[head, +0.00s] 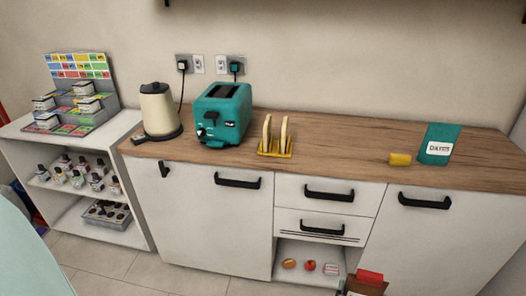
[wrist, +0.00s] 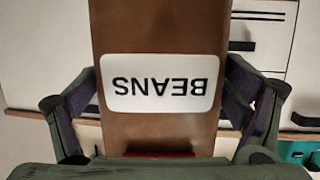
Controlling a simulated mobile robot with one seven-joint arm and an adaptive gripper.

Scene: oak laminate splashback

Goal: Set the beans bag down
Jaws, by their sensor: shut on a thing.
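The beans bag (wrist: 160,35) is brown with a white label reading BEANS, upside down in the wrist view. My gripper (wrist: 166,90) is shut on it, with one finger pressed to each side. A red strip shows at the bag's edge close to the gripper. In the head view, a brown shape with a red top at the bottom edge appears to be the same bag (head: 369,278), in front of the cabinets and below the counter top. Most of it is cut off there. The wooden counter (head: 335,140) is behind it.
A teal dates bag (head: 439,144) stands at the counter's right, beside a small yellow item (head: 400,159). A yellow toast rack (head: 274,152), teal toaster (head: 222,114) and cream kettle (head: 158,110) stand left. Bare counter lies between rack and yellow item.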

